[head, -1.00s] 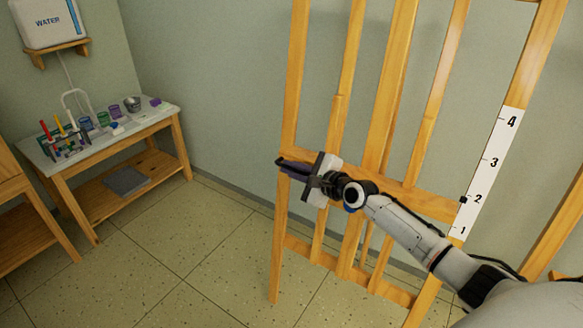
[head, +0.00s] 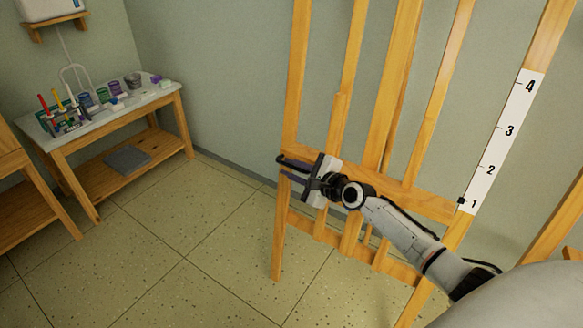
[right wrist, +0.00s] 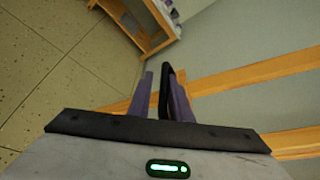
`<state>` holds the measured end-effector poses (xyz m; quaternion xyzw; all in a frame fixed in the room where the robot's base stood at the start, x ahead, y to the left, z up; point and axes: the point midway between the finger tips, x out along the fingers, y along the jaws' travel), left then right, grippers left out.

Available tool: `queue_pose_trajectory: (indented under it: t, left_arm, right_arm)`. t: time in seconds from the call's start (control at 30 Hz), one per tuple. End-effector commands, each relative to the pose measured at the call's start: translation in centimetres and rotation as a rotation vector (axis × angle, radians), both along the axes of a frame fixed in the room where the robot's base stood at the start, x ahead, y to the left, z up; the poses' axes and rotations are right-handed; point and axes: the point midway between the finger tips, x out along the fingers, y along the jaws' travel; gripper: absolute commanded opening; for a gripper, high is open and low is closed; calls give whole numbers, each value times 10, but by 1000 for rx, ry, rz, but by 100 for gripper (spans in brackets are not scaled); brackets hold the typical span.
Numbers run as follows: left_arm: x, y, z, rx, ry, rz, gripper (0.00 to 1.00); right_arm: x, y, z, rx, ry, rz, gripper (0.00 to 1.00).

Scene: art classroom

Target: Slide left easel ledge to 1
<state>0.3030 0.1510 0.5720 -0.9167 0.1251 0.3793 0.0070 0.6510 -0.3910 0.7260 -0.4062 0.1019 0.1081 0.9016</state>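The left easel (head: 399,70) stands against the wall in the head view. Its ledge (head: 418,197) is a wooden crossbar, low on the frame. The black pointer (head: 461,201) at its right end is level with the 1 on the white number strip (head: 497,145). My right gripper (head: 281,167) is at the ledge's left end and hides part of it. Its fingers are apart, with a narrow gap also showing in the right wrist view (right wrist: 157,78). My left gripper is out of view.
A side table (head: 175,97) with cups and brushes stands at the left, with a grey slab (head: 127,160) on its lower shelf. A wooden piece of furniture (head: 30,195) is at the far left edge. The tiled floor (head: 190,235) between is clear.

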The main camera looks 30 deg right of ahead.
Motion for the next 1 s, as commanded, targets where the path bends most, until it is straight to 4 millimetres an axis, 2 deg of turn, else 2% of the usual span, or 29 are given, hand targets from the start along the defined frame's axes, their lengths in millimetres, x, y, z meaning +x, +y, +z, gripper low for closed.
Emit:
queue_pose_trajectory:
  t: [0.23,0.47,0.7,1.0]
  left_arm:
    - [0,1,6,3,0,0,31]
    - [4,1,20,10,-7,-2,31]
    - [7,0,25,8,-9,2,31]
    - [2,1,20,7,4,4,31]
  right_arm:
    - [-12,-1,4,-1,3,2,17]
    - [-53,-5,16,-1,5,2,17]
    - [-89,-10,24,-1,4,1,17]
    - [-99,-11,28,0,0,0,17]
